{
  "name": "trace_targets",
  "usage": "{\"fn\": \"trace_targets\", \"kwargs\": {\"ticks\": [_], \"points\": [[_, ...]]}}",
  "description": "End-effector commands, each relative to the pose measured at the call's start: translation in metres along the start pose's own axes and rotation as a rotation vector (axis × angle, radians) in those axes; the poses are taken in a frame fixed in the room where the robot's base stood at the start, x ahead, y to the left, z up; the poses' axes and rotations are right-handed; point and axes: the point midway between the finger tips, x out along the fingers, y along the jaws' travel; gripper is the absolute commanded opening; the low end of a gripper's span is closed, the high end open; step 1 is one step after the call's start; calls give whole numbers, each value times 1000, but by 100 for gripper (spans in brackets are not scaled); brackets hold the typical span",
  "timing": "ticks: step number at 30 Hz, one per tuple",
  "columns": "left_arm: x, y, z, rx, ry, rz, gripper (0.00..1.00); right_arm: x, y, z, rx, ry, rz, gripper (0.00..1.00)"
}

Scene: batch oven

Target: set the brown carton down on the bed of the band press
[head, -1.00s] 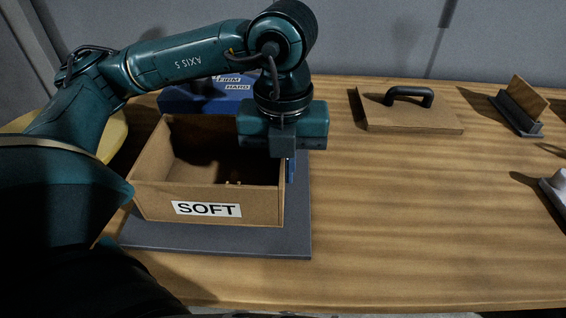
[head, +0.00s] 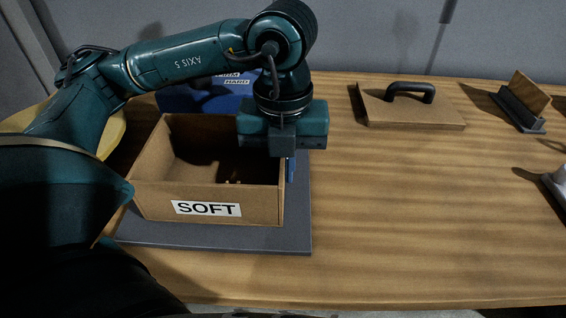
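The brown carton (head: 265,207) is an open-topped box with a white SOFT label, upright over the grey bed (head: 290,240) of the band press. The blue body of the press (head: 180,101) stands behind it, partly hidden, with a HARD label showing. My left gripper (head: 289,168) is at the carton's right wall, shut on it; the inner finger is hidden. Whether the carton's underside touches the bed or hangs just above it is hard to tell. Some small pale bits show inside the dark carton. My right gripper is out of view.
A flat brown board with a black handle (head: 410,112) lies at the back of the wooden table. A grey holder with a brown card (head: 522,112) stands at the far right, a pale object (head: 556,184) below it. The table's middle right is clear.

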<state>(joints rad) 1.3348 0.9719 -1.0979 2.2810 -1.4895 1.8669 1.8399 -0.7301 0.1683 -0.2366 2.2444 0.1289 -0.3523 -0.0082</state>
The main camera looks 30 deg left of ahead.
Motion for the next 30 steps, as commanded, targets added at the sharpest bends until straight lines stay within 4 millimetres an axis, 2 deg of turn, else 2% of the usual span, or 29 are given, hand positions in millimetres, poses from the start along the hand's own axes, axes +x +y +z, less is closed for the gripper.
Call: {"fn": "trace_targets", "kwargs": {"ticks": [2,3,12,22,25,26,30], "points": [[2,0,0,0,0,0,0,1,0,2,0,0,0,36],[2,0,0,0,0,0,6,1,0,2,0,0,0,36],[1,0,0,0,0,0,31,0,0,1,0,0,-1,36],[2,0,0,0,0,0,31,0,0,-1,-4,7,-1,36],[1,0,0,0,0,0,31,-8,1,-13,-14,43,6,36],[-8,-1,0,0,-3,-3,31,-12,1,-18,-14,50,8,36],[-42,-1,1,0,-5,-5,31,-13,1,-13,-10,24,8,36]]}}
